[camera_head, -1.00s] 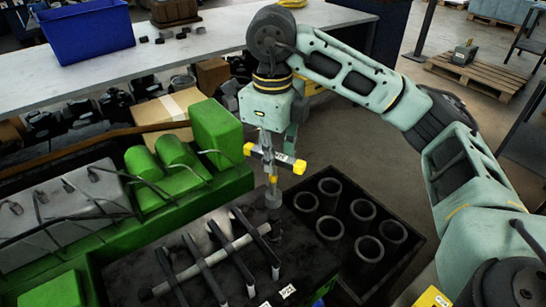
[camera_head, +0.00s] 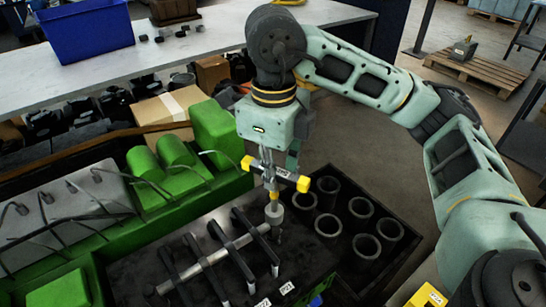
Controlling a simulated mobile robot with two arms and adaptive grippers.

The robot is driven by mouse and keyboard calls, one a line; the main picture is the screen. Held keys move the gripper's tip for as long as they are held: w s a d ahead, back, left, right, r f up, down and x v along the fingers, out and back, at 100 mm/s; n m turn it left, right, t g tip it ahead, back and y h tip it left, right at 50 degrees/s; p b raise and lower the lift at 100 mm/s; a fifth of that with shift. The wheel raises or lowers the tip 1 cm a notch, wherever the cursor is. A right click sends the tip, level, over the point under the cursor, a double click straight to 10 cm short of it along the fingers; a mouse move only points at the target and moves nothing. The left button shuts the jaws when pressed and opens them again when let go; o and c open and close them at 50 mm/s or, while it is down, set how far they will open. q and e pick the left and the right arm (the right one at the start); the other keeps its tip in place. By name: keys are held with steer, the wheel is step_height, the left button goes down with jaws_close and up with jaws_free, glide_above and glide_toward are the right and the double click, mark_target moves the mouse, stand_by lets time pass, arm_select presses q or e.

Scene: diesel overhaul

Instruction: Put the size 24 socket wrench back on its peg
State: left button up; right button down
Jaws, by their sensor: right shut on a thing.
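My right gripper (camera_head: 268,160) points down over the dark bench top (camera_head: 130,265). It is shut on the socket wrench, a T-shaped tool with a dark crossbar and yellow ends (camera_head: 302,184). The wrench hangs upright, with a yellow band on its shaft and a grey socket (camera_head: 274,211) at its lower end. A thin dark upright piece shows just under the socket; I cannot tell whether they touch. Small white labels (camera_head: 287,287) with numbers too small to read sit at the bench's front edge. My left gripper is not in view.
Several dark bars lie across a grey rod (camera_head: 200,264) on the bench, left of the wrench. A black crate (camera_head: 415,243) with several hollow cylinders (camera_head: 361,207) stands at the right. A green engine (camera_head: 215,135) stands behind at the left.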

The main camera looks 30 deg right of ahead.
steer(key=shift+s+a, duration=0.15)
steer(key=shift+s, duration=0.15)
